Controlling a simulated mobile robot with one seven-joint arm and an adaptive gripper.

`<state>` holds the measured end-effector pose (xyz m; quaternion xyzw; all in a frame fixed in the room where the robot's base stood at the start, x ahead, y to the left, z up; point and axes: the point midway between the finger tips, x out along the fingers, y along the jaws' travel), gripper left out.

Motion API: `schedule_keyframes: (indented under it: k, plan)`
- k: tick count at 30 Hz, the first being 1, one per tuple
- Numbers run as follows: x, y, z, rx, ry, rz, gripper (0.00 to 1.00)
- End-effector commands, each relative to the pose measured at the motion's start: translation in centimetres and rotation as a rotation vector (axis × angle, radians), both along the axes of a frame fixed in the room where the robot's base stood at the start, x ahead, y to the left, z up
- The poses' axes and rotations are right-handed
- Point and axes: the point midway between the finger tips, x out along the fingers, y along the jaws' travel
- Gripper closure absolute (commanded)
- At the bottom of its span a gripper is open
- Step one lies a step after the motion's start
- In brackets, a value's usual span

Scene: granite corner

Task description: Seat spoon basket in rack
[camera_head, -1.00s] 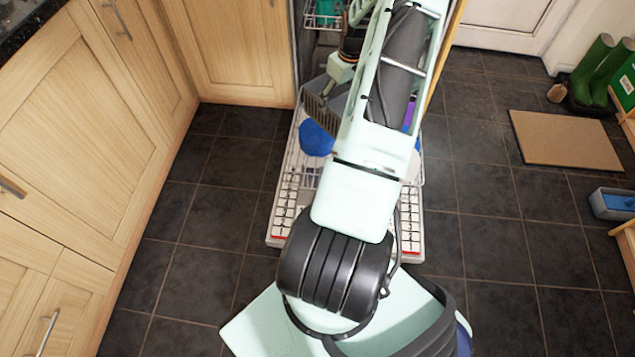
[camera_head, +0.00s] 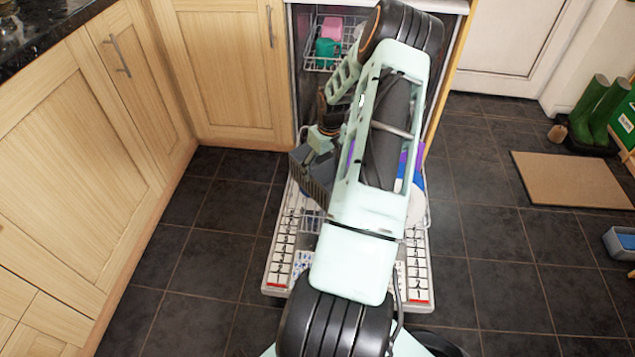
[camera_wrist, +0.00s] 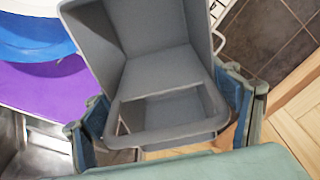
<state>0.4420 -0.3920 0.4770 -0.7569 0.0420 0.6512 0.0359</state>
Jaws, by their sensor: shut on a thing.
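The grey spoon basket (camera_wrist: 165,80) fills the middle of the wrist view, and I look into its compartments. My gripper (camera_wrist: 170,128) is shut on the basket, with a finger at each side of its near end. In the head view the basket (camera_head: 312,178) hangs tilted at the left of my arm, over the pulled-out dishwasher rack (camera_head: 278,262). I cannot tell whether the basket touches the rack.
Blue, white and purple dishes (camera_wrist: 45,85) lie in the rack beside the basket. The upper rack (camera_head: 318,60) holds pink and teal items. Wooden cabinets (camera_head: 225,75) stand close on the left.

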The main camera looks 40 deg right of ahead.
Motion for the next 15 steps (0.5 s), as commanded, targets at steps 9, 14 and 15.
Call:
schedule_keyframes:
  k: [9,14,15]
  plan:
    - [0.8,1.6,-2.3,0.001,0.001,0.002,0.65]
    - [0.7,1.3,-4.9,0.000,0.000,0.000,0.65]
    - [0.7,1.3,-5.0,0.000,0.000,0.000,0.65]
